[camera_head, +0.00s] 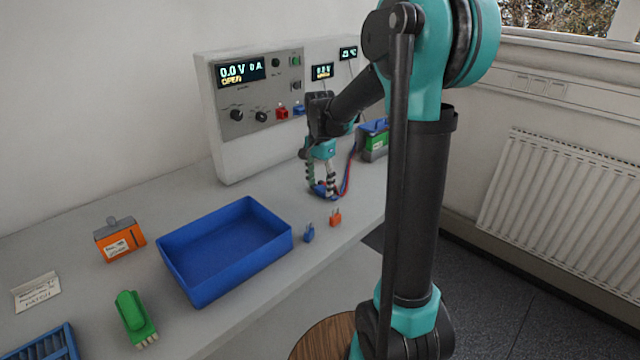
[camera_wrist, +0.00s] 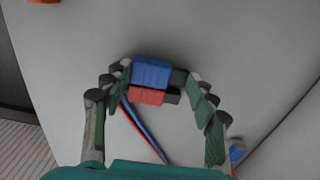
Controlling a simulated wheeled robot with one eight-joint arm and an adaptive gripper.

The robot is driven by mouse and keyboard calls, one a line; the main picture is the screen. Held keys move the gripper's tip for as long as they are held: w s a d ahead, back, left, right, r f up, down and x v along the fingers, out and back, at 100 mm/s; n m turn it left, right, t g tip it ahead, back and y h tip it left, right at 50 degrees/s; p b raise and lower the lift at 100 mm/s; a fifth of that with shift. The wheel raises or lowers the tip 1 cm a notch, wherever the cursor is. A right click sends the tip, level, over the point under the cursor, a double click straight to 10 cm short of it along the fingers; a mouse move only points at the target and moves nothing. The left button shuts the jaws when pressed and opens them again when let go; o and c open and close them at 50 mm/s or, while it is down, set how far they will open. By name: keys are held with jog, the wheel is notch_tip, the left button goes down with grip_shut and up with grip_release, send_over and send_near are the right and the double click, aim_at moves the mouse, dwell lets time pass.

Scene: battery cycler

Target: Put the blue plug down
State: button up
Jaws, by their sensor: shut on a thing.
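My gripper (camera_head: 321,186) is low over the bench, right of the blue tray and in front of the cycler. In the wrist view my gripper (camera_wrist: 155,82) has its fingers closed on both sides of the blue plug (camera_wrist: 151,72). A red block (camera_wrist: 146,96) lies right against the plug, with dark ends at their right side. A blue and a red lead run down from them in that view. In the head view the fingers partly hide the plug (camera_head: 325,191). It is at or just above the bench top; I cannot tell if it touches.
The blue tray (camera_head: 165,261) stands left of my gripper. A small blue connector (camera_head: 308,233) and an orange one (camera_head: 335,218) lie nearby. The cycler (camera_head: 232,157) stands behind, and a green battery pack (camera_head: 376,144) is at the back right. A green connector (camera_head: 133,316) lies front left.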

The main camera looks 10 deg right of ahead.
aim_at(320, 187)
jog(key=shift+f, duration=0.1)
jog(key=o, duration=1.3)
jog(key=shift+c, duration=0.2)
notch_tip(320, 187, up, 12)
